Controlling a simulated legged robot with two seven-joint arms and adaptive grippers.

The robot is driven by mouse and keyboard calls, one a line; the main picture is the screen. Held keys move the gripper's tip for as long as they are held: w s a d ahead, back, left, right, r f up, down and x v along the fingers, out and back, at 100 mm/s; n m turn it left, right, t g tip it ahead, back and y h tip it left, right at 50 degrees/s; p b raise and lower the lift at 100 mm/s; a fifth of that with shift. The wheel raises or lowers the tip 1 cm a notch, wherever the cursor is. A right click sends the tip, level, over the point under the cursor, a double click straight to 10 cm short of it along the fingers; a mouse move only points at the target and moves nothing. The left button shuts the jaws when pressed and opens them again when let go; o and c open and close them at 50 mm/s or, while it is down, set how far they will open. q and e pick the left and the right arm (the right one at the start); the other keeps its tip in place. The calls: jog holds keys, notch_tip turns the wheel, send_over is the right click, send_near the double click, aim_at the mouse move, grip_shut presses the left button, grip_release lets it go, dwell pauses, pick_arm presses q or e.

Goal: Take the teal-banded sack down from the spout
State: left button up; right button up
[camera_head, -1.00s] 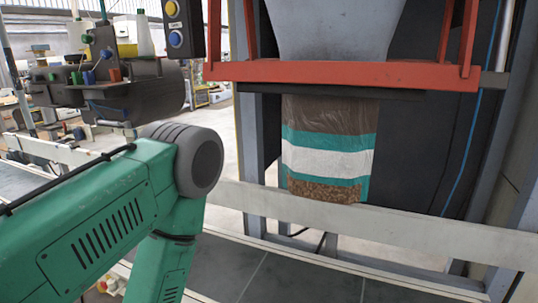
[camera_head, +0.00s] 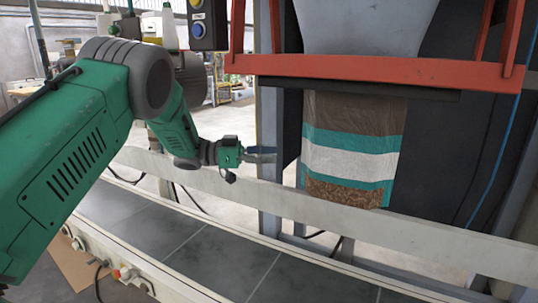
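The teal-banded sack (camera_head: 350,160) hangs upright under the spout (camera_head: 360,30), its top at a dark bar below a red frame. It is clear plastic with teal and white bands and brown pellets showing at the bottom. Its lower end is partly behind a pale rail. My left gripper (camera_head: 268,154) is left of the sack and apart from it, at about the height of the white band. Its two fingers point right towards the sack, appear parted, and hold nothing. My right gripper is not in view.
The pale rail (camera_head: 440,239) runs across in front of the sack's foot. The red frame (camera_head: 390,70) juts out above it. A grey upright (camera_head: 270,150) stands between my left gripper and the sack. A dark conveyor (camera_head: 215,250) lies clear in front. A button box (camera_head: 203,20) hangs at upper left.

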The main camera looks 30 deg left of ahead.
aim_at(308, 147)
pick_arm(q)
jog(key=w+d, duration=0.2)
jog(key=w+d+b, duration=0.1)
jog(key=w+d, duration=0.3)
jog(key=w, duration=0.1)
jog(key=shift+w+d+r+b, duration=0.1)
jog(key=shift+r+b, duration=0.2)
jog(key=shift+b, duration=0.05)
jog(key=shift+w+a+f, duration=0.1)
jog(key=shift+a+f, duration=0.05)
jog(key=shift+a, duration=0.15)
grip_shut()
jog(key=shift+d, duration=0.15)
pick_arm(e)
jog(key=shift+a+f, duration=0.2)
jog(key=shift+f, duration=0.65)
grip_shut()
